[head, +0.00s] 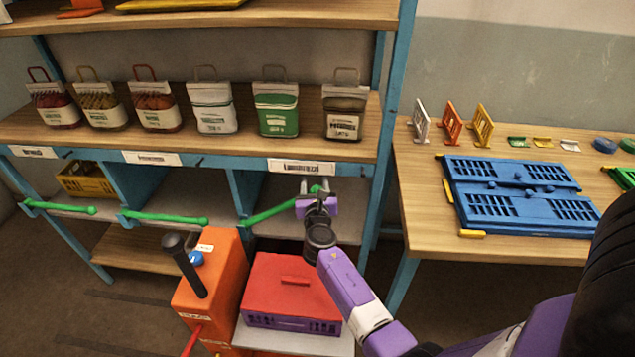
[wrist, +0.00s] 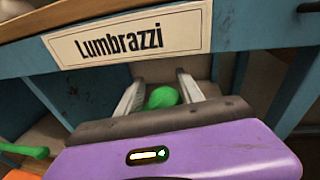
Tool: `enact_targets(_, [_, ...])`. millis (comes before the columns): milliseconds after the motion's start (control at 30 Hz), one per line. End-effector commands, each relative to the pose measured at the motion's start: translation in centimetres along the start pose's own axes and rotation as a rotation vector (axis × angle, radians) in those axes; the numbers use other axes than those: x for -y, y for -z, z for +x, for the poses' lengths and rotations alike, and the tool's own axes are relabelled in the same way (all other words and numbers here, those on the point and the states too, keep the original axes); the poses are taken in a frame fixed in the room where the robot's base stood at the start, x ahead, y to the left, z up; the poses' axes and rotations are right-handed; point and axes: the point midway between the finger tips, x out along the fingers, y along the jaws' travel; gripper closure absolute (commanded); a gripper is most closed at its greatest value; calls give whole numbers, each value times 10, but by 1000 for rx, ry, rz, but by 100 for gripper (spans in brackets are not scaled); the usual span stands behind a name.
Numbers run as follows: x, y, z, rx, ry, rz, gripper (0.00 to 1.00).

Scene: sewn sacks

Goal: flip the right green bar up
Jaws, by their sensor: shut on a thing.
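The right green bar (head: 268,214) runs across the front of the right-hand shelf compartment. It slopes, with its right end higher than its left end. My gripper (head: 315,186) is at its right end, below the white label. In the wrist view the bar's rounded green end (wrist: 163,97) shows between the two grey fingers of my gripper (wrist: 160,90), which are shut on it. The rest of this bar is hidden in the wrist view. The middle green bar (head: 165,217) and left green bar (head: 60,207) lie nearly level across their compartments.
The label "Lumbrazzi" (wrist: 130,40) is on the shelf edge just above my gripper. A blue post (head: 378,170) stands to the right. An orange unit (head: 210,285) and red-lidded box (head: 290,285) are below. Several sacks stand on the shelf (head: 185,143) above.

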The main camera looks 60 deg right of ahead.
Motion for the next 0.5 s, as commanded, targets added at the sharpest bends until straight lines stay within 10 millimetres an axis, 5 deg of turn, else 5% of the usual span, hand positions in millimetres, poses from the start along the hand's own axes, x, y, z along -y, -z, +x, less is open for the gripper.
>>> enact_targets(33, [-12,4,-3,-7,-24,-7,100])
enact_targets(400, [-12,6,-3,-8,-23,-8,100])
enact_targets(433, [-12,6,-3,-8,-23,-8,52])
enact_targets(500, [-11,5,-3,-7,-22,-7,38])
